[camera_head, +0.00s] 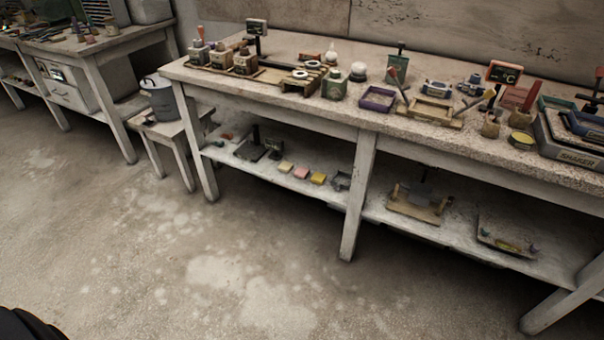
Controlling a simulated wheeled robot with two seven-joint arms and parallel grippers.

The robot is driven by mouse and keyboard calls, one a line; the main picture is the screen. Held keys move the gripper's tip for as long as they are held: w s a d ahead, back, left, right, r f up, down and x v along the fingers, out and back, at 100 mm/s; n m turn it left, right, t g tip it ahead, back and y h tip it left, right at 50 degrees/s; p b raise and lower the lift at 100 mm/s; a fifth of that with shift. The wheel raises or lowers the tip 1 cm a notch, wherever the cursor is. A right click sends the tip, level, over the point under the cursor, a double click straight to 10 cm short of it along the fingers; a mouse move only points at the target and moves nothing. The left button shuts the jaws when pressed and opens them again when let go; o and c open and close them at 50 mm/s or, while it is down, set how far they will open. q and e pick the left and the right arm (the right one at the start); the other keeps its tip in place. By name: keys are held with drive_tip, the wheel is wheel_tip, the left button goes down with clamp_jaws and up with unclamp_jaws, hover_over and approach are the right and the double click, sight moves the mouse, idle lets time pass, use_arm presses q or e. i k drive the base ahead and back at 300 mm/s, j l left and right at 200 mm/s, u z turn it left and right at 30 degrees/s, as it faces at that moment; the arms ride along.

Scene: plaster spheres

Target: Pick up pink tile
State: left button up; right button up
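A small pink tile (301,173) lies on the lower shelf of the long workbench. It sits in a row between a cream tile (286,167) on its left and a yellow tile (318,178) on its right, with small gaps between them. Neither of my grippers shows in the head view. Only a dark part, likely my own body, shows at the bottom left corner.
The workbench top (450,152) overhangs the lower shelf (262,176). A bench leg (357,195) stands right of the tiles. A grey pot (161,100) stands on a stool (181,133) at left. The floor (190,260) in front is clear.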

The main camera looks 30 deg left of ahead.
sight(301, 172)
drive_tip(key=u, duration=1.25)
